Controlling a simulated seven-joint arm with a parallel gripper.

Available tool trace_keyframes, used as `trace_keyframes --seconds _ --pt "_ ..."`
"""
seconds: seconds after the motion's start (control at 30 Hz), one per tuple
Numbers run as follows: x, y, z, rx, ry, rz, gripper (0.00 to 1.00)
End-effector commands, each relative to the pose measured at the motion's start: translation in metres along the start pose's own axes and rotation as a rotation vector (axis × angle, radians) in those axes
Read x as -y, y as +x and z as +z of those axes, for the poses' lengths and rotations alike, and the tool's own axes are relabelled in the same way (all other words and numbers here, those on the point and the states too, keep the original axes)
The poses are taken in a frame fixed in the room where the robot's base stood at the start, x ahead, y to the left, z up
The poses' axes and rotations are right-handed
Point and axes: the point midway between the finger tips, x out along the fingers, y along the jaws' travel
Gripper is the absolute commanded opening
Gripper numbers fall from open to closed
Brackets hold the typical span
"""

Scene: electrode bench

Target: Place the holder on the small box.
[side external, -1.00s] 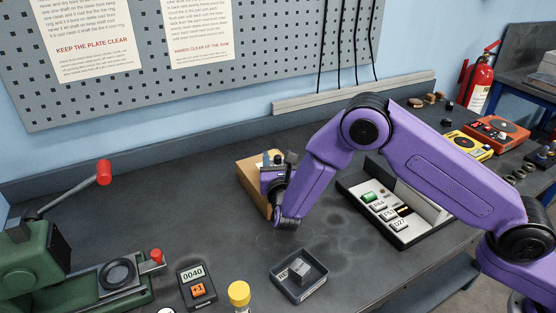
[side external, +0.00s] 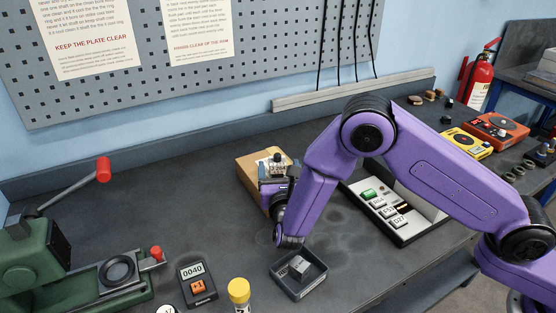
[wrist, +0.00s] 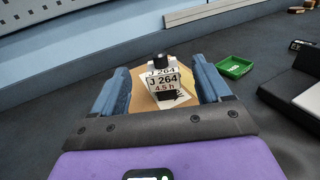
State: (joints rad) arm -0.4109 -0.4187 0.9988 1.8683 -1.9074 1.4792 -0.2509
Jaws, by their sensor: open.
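The holder (wrist: 163,86) is a pale piece with a black knob on top and a label reading "J 264, 4.5 h". It stands upright on the small brown cardboard box (wrist: 122,108). In the side view the holder (side external: 277,160) shows on top of the box (side external: 250,172), partly hidden by my gripper. My gripper (wrist: 160,72) is open, its two blue fingers on either side of the holder with visible gaps. In the side view my gripper (side external: 274,180) is at the box's right front side.
A dark tray (side external: 318,282) with a grey block lies in front of my arm. A counter (side external: 196,282), a yellow-capped bottle (side external: 239,291) and a green press (side external: 30,265) are at left. A green tray (wrist: 235,67) shows in the wrist view.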

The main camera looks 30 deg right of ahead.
Motion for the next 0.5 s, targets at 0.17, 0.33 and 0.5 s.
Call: trace_keyframes --seconds 0.17,0.33,0.5 --pt "-0.001 -0.036 0.001 0.001 0.000 0.004 0.76" --pt "-0.001 -0.058 0.000 0.001 0.000 0.002 0.76" --pt "0.000 -0.066 0.000 0.001 0.000 0.000 0.76"
